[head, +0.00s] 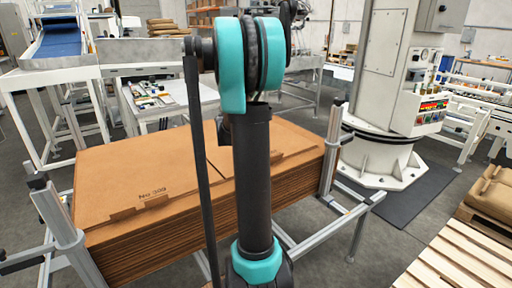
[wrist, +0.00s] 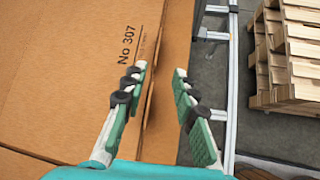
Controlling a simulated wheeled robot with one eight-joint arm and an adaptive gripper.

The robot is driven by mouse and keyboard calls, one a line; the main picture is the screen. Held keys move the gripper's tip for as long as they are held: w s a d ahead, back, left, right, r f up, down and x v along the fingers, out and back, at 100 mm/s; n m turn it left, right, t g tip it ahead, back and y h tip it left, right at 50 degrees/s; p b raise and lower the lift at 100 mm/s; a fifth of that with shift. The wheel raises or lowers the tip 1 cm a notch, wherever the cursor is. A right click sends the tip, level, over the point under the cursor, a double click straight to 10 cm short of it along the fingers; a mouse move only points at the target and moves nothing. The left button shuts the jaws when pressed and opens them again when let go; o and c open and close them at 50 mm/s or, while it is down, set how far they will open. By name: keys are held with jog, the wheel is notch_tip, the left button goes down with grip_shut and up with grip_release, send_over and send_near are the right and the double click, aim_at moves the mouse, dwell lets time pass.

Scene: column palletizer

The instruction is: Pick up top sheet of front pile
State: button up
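A thick stack of flat brown cardboard sheets (head: 120,180) lies in a metal rack in the head view, with a printed number and cut notches near its front edge. A seam divides its top, partly hidden by my arm. In the wrist view a top sheet (wrist: 80,50) bears the print "No 307". My gripper (wrist: 160,72) is open and empty there. Its left finger is over the sheet near its right edge; its right finger is beyond that edge line, above brown cardboard. I cannot tell whether either finger touches. The gripper is hidden in the head view.
Metal rack posts (head: 62,225) and (head: 332,150) stand at the stack's sides. A rail (wrist: 232,80) runs beside it. Wooden pallets (wrist: 290,55) are at the right. A white machine column (head: 385,80) stands behind right, and a conveyor (head: 58,40) behind left.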

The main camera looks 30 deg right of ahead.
jog(key=x, duration=1.1)
jog(key=shift+d+f, duration=0.25)
jog(key=shift+w+x, duration=0.1)
jog(key=shift+x, duration=1.25)
jog(key=shift+w+x, duration=0.15)
jog(key=shift+x, duration=1.15)
jog(key=shift+r, duration=0.1)
jog(key=shift+c, duration=0.3)
grip_shut()
